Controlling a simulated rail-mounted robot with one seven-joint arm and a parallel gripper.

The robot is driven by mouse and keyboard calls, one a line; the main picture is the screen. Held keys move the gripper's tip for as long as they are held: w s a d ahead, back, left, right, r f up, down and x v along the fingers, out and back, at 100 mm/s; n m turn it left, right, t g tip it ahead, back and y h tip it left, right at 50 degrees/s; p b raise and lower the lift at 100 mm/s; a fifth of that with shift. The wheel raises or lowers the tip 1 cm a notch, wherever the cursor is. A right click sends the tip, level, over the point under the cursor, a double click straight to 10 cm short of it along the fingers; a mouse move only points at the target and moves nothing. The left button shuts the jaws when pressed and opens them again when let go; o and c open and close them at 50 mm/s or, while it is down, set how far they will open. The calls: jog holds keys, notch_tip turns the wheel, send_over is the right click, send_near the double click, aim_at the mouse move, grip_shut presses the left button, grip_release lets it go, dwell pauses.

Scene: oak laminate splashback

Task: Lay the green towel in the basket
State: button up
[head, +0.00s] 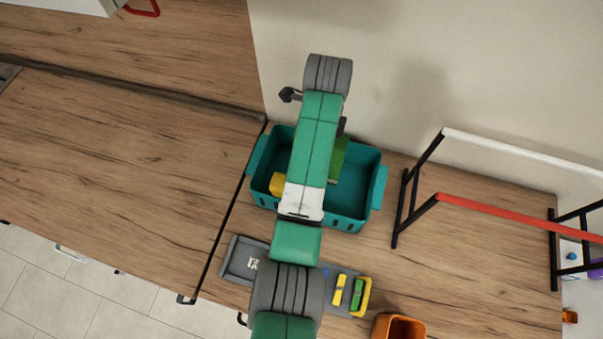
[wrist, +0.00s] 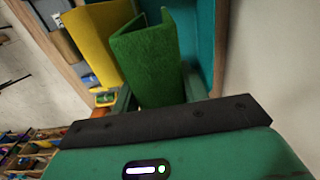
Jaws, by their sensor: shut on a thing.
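The green towel (wrist: 150,60) is a folded sheet between my gripper's fingers (wrist: 158,95) in the wrist view. My gripper is shut on it. In the head view part of the green towel (head: 339,160) shows beside my arm, over the teal basket (head: 378,185). The basket's inner wall (wrist: 204,35) is close beside the towel in the wrist view. A yellow towel (wrist: 92,38) stands left of the green one, and it shows at the basket's left side in the head view (head: 277,184). My arm hides the gripper and the basket's middle in the head view. I cannot tell whether the towel touches the basket floor.
A grey tray (head: 240,261) with small yellow and green items lies in front of the basket. An orange container (head: 398,327) stands at the front right. A black-legged rack with a red bar (head: 490,209) stands to the right. The wall is close behind. The left counter (head: 120,150) is clear.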

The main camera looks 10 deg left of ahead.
notch_tip(320, 180, down, 8)
jog(key=shift+f, duration=0.15)
jog(key=o, duration=1.3)
notch_tip(320, 180, up, 12)
jog(key=shift+r, duration=0.15)
